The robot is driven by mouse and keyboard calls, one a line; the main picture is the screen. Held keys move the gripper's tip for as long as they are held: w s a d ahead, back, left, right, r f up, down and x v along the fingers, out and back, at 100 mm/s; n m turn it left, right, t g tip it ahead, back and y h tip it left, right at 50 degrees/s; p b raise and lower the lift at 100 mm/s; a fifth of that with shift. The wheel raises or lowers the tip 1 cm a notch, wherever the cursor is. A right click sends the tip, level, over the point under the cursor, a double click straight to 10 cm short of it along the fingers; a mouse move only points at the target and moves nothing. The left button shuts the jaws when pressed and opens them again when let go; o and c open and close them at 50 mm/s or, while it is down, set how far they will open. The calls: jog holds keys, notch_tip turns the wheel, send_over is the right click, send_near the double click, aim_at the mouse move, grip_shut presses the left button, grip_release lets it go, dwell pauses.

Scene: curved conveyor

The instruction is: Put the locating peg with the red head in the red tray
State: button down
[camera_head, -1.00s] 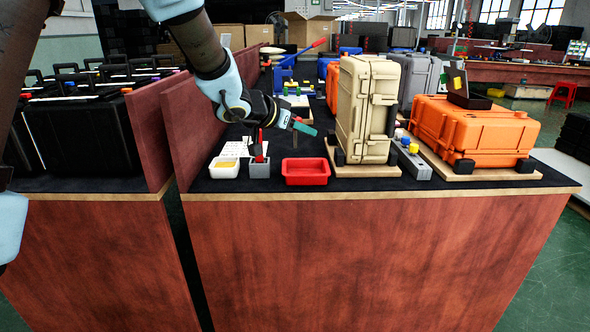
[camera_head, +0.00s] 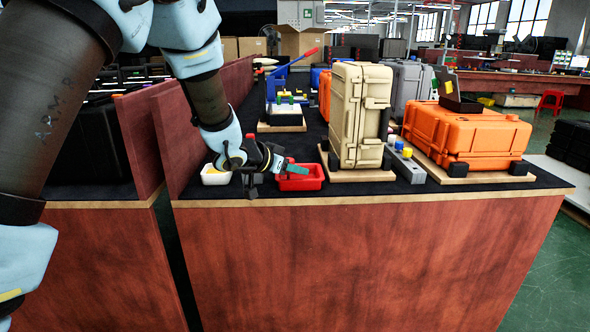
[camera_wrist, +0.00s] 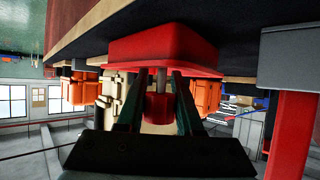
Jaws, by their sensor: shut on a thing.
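The red tray (camera_head: 312,183) lies near the table's front edge in the head view. It shows upside down at the top middle of the wrist view (camera_wrist: 165,45). My gripper (camera_head: 298,169) is beside and over the tray's left part. In the wrist view, its two fingers (camera_wrist: 158,98) are shut on the red head of the locating peg (camera_wrist: 158,107). The peg's grey shank points toward the tray in that view. Whether it touches the tray, I cannot tell. In the head view the peg is not discernible.
A beige case (camera_head: 355,115) on a board stands right of the red tray, with an orange case (camera_head: 465,140) beyond. A grey block with a red post (camera_wrist: 287,45) is near my gripper in the wrist view.

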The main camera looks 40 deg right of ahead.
jog(key=c, duration=0.6)
grip_release()
jog(key=shift+f, duration=0.1)
jog(key=shift+o, duration=0.2)
jog(key=shift+a+r, duration=0.15)
jog(key=shift+r, duration=0.05)
jog(key=p+v, duration=0.1)
jog(key=v, duration=1)
jog(key=shift+a+r, duration=0.15)
jog(key=shift+a, duration=0.15)
jog(key=shift+s, duration=0.1)
